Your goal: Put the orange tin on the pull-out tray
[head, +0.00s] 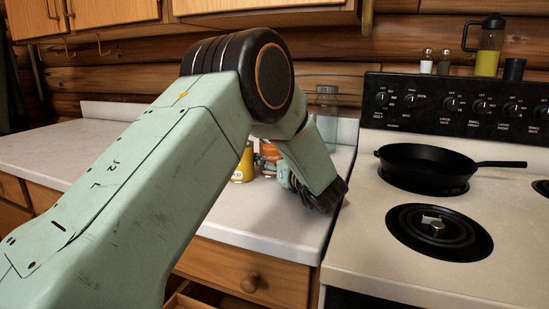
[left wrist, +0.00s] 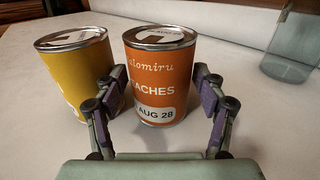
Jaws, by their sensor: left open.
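The orange tin (left wrist: 160,80) stands upright on the white counter, its label facing my left wrist camera. In the head view the orange tin (head: 268,151) shows only in part behind my left arm. My left gripper (left wrist: 159,88) is open, with one finger on each side of the orange tin's front. I cannot tell whether the fingers touch it. In the head view my left gripper (head: 284,174) is small and partly covered by my arm. I cannot make out the pull-out tray for sure; a wooden edge (head: 185,301) shows low under the counter. My right gripper is not in view.
A yellow tin (left wrist: 77,70) stands close to the left of the orange tin, near my left finger. A clear glass bottle (head: 327,108) stands behind at the right. The stove (head: 365,250) with a black pan (head: 430,165) is on the right. A shut drawer (head: 225,265) lies below the counter.

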